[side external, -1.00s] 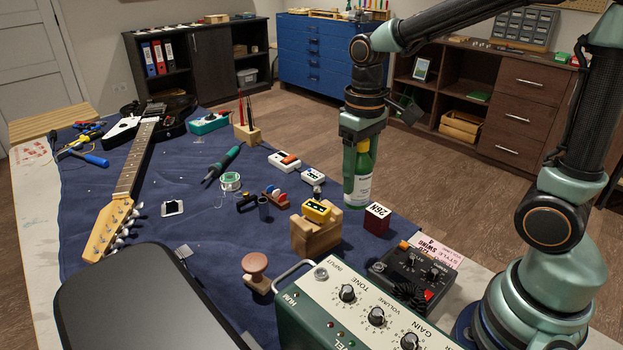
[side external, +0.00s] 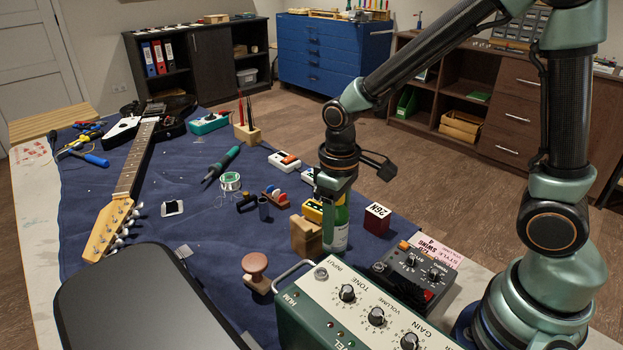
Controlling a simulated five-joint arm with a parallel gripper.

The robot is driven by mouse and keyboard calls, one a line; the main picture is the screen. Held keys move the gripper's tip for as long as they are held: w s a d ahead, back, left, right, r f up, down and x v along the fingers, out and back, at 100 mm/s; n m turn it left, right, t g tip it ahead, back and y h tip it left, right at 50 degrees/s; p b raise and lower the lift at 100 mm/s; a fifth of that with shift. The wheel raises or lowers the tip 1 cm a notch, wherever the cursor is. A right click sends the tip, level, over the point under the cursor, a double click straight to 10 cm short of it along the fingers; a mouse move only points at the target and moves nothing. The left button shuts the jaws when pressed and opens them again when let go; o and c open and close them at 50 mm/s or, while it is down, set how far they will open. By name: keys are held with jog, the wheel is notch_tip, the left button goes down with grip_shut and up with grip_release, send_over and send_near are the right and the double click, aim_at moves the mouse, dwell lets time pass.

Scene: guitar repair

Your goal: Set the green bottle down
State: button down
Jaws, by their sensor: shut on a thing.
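The green bottle (side external: 336,236) is upright, with a white label on its lower part. My gripper (side external: 335,205) is shut on it from above, and its fingers cover much of the neck and upper body. The bottle is between the wooden block with the yellow device (side external: 305,238) on the left and the red 26N box (side external: 377,218) on the right. Its base is close to the back edge of the green amplifier. I cannot tell whether the base touches the blue mat (side external: 225,262).
The green amplifier (side external: 345,320) with knobs and a black pedal (side external: 415,272) stand in front. A wooden knob-shaped tool (side external: 256,270) is to the left. A guitar (side external: 130,180) lies farther left.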

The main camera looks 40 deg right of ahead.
aim_at(334, 244)
jog(key=shift+f, duration=2.85)
jog(key=shift+f, duration=0.1)
jog(key=shift+c, duration=1)
grip_release()
